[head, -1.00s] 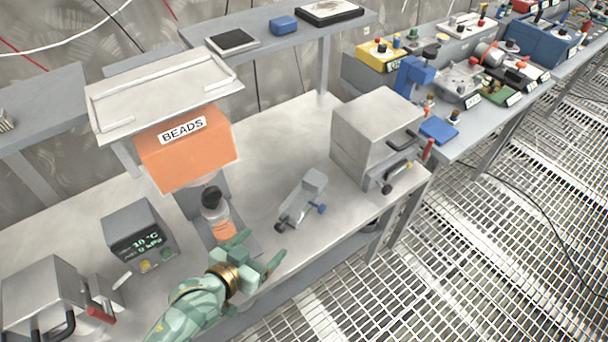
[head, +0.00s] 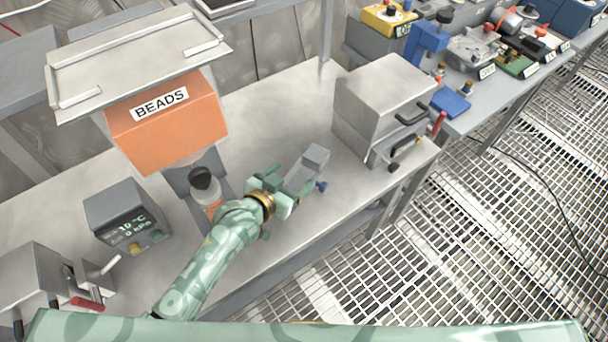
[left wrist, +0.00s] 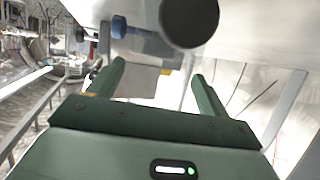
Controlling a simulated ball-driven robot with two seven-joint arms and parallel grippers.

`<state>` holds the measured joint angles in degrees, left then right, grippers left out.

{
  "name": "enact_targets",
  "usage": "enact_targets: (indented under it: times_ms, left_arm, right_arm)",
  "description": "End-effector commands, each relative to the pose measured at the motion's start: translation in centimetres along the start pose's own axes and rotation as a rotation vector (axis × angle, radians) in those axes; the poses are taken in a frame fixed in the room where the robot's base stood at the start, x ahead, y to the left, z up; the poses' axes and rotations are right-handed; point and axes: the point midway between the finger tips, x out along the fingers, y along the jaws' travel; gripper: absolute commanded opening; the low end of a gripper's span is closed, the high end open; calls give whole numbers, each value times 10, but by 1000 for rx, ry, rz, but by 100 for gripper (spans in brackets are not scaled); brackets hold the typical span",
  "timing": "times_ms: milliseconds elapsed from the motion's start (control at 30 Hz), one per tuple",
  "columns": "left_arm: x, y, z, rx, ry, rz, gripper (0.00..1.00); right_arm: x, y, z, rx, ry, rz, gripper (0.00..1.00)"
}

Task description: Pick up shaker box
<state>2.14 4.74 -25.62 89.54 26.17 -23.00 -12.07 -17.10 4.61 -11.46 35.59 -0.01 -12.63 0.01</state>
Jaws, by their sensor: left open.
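No label marks the shaker box; the grey box-shaped device (head: 314,160) with a blue knob (head: 321,187) lies on the steel bench in front of my left gripper (head: 282,193). My left gripper is open, its fingers at the near end of this device and partly hiding it. In the left wrist view a grey body (left wrist: 150,46) with a blue knob (left wrist: 118,27) and a dark round end (left wrist: 190,20) shows beyond the two apart green fingertips (left wrist: 158,75). I cannot tell whether they touch it. My right gripper is not in view.
An orange BEADS box (head: 168,125) hangs over a black-capped bottle (head: 203,187) left of my gripper. A display unit (head: 128,217) stands farther left. A steel box with handles (head: 382,100) stands right of the device. The bench behind the device is clear.

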Motion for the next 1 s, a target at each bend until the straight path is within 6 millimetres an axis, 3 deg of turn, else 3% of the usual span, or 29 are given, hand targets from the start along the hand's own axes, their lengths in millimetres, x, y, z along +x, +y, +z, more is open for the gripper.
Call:
enact_targets:
  times_ms: [300,567,800,867,1000]
  left_arm:
    - [47,2,7,0,0,0,78]
    - [49,2,5,1,0,0,78]
    - [49,2,5,1,0,0,15]
    - [49,1,4,1,4,-1,10]
    - [49,1,4,1,3,-1,10]
  right_arm:
    - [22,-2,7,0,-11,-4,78]
    - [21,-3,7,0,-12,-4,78]
    - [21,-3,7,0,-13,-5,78]
    - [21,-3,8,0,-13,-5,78]
    - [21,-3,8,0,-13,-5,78]
